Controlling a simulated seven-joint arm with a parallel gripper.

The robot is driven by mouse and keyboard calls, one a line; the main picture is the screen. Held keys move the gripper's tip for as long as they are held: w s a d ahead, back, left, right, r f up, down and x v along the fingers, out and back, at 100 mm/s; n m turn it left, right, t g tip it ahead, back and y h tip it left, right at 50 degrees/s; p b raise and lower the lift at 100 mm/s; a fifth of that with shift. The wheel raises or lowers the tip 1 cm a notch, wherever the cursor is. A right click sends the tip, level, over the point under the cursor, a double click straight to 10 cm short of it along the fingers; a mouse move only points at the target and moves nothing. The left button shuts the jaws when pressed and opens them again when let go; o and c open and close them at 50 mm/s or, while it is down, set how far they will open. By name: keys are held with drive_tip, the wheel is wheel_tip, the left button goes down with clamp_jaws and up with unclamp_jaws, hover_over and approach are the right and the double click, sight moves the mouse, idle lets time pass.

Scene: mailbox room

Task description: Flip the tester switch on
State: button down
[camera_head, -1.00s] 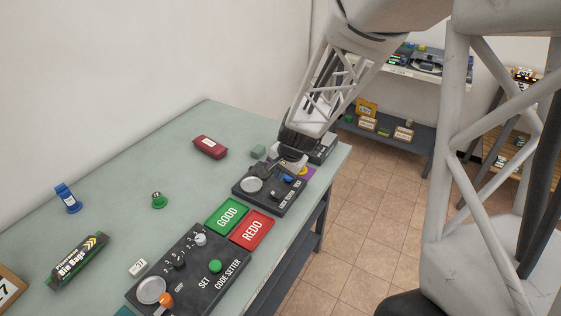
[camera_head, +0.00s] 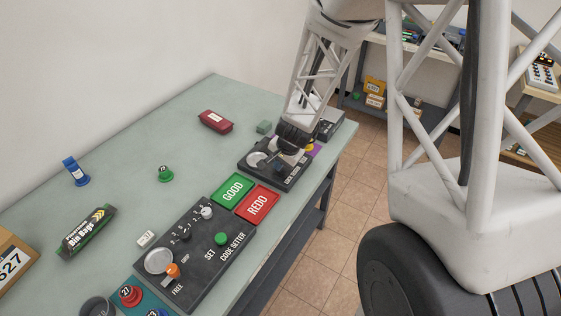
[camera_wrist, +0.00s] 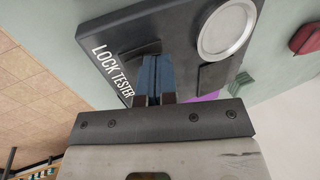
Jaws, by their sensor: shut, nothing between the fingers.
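The lock tester (camera_head: 254,172) is a dark box near the far right end of the green table, with a round silver disc on top. In the wrist view the lock tester (camera_wrist: 125,35) fills the upper middle, with its white lettering on the left. My gripper (camera_wrist: 155,68) is shut and empty, its blue fingertips side by side over the panel beside the lettering. A dark raised piece that may be the switch is partly hidden behind them. I cannot tell the switch's position or whether the fingertips touch it. In the head view my gripper (camera_head: 281,155) is low over the tester.
Green GOOD (camera_head: 232,190) and red REDO (camera_head: 257,204) pads lie before the tester. The code setter (camera_head: 196,250) is nearer. A dark red case (camera_head: 215,121) and a small green block (camera_head: 264,127) lie beyond. The table's right edge is close to the tester.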

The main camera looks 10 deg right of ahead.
sight(283, 171)
drive_tip(key=shift+w+f, duration=0.1)
drive_tip(key=shift+f, duration=0.05)
drive_tip(key=shift+d, duration=0.1)
idle(0.6)
drive_tip(key=shift+s+d, duration=0.4)
drive_tip(key=shift+s, duration=0.2)
drive_tip(key=shift+r, duration=0.3)
wheel_tip(283, 171, up, 14)
idle(0.7)
idle(0.4)
